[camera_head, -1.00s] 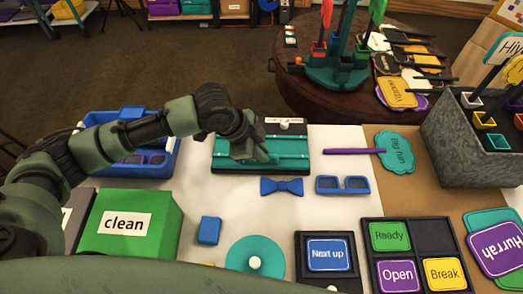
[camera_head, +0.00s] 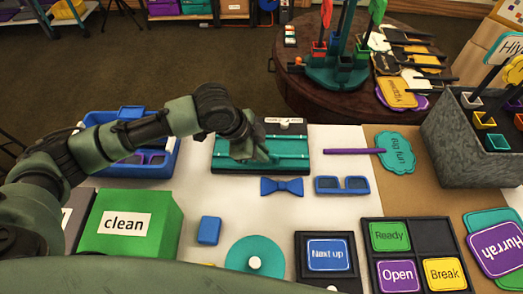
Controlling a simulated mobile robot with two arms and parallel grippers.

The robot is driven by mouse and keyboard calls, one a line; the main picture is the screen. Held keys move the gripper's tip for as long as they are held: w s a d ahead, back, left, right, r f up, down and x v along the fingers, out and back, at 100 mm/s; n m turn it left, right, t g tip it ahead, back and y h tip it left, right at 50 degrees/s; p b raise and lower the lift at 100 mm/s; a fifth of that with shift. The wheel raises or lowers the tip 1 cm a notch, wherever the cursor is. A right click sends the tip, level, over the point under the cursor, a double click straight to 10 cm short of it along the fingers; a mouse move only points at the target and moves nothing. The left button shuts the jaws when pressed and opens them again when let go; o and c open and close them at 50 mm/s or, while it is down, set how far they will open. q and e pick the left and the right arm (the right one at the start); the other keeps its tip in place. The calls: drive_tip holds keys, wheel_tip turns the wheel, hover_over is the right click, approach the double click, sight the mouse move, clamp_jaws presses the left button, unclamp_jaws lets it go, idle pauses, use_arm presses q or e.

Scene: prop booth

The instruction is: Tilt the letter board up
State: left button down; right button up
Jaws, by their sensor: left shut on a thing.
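The letter board (camera_head: 290,149), teal with raised horizontal ridges and a dark edge, lies at the back middle of the white table. It looks flat, with a small white piece at its far edge. My left gripper (camera_head: 261,156) is over the middle of the board, pointing down, and is shut on it. My forearm and wrist hide the board's far left part, and the exact grip on the board is too small to see. My right gripper is out of view.
A green "clean" box (camera_head: 160,210) stands at the front left.

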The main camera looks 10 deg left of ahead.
use_arm(q)
drive_tip(key=shift+r, duration=0.1)
idle(0.5)
drive_tip(key=shift+w+r+p, duration=0.1)
drive_tip(key=shift+r+p, duration=0.05)
drive_tip(key=shift+p, duration=0.25)
drive_tip(key=w+r+g+p, duration=0.1)
drive_tip(key=p, duration=0.2)
drive_tip(key=w+r+g+p, duration=0.1)
drive_tip(key=g+p, duration=0.1)
drive_tip(key=p, duration=0.1)
drive_tip(key=shift+w+a+r+n+h, duration=0.2)
drive_tip(key=shift+r+n+h, duration=0.1)
drive_tip(key=shift+n, duration=0.1)
drive_tip(key=shift+w+a+r+p, duration=0.2)
drive_tip(key=shift+w+r+p, duration=0.2)
drive_tip(key=shift+w+p, duration=0.25)
drive_tip(key=shift+w+a+r+p, duration=0.1)
drive_tip(key=shift+w+a+p, duration=0.05)
drive_tip(key=shift+w+p, duration=0.2)
